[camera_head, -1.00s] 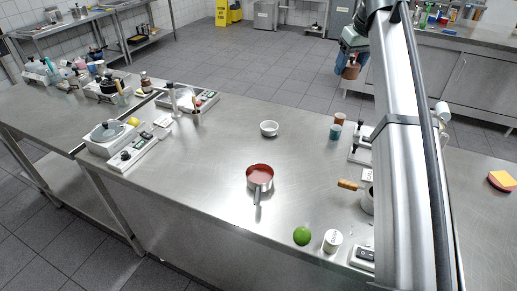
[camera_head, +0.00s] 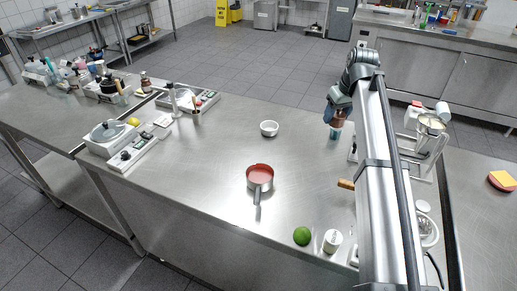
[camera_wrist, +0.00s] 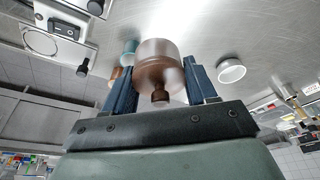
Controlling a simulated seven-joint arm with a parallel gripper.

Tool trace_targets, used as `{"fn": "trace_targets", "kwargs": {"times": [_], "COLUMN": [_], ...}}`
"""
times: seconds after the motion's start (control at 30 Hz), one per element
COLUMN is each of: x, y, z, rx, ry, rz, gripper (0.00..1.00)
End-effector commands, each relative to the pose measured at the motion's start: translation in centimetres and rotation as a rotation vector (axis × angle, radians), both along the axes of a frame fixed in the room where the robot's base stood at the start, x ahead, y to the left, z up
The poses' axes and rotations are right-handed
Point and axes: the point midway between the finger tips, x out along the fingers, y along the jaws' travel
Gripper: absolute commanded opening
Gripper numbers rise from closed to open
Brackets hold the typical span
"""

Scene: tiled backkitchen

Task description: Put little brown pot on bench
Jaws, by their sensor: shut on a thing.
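The little brown pot (camera_wrist: 160,68) is held between the two dark blue fingers of my gripper (camera_wrist: 160,82) in the wrist view. It has a knob facing the camera, and its far part looks pale and shiny. In the head view my gripper (camera_head: 334,110) hangs over the far right part of the steel bench (camera_head: 205,165), with the brown pot (camera_head: 339,117) at its fingers. The pot's height above the bench cannot be told. A teal cup (camera_head: 335,133) stands just below it in the picture and also shows in the wrist view (camera_wrist: 129,48).
A white bowl (camera_head: 269,128) stands left of my gripper. A red-lined saucepan (camera_head: 259,176), a lime (camera_head: 302,236) and a white jar (camera_head: 332,241) are nearer. Bare bench lies between bowl and saucepan.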

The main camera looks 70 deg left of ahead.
Motion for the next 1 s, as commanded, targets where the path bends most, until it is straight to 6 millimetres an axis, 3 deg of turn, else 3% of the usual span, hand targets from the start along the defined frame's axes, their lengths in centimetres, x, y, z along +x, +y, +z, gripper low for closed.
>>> {"fn": "trace_targets", "kwargs": {"times": [0.37,0.7,1.0], "x": [0.0,0.0,0.0], "y": [0.0,-0.1,-0.1], "z": [-2.4,-7.3,-9.9], "rx": [0.000,-0.001,-0.001], "ry": [0.000,0.000,0.000], "rz": [0.000,-0.001,-0.001], "gripper": [0.00,0.00,0.00]}}
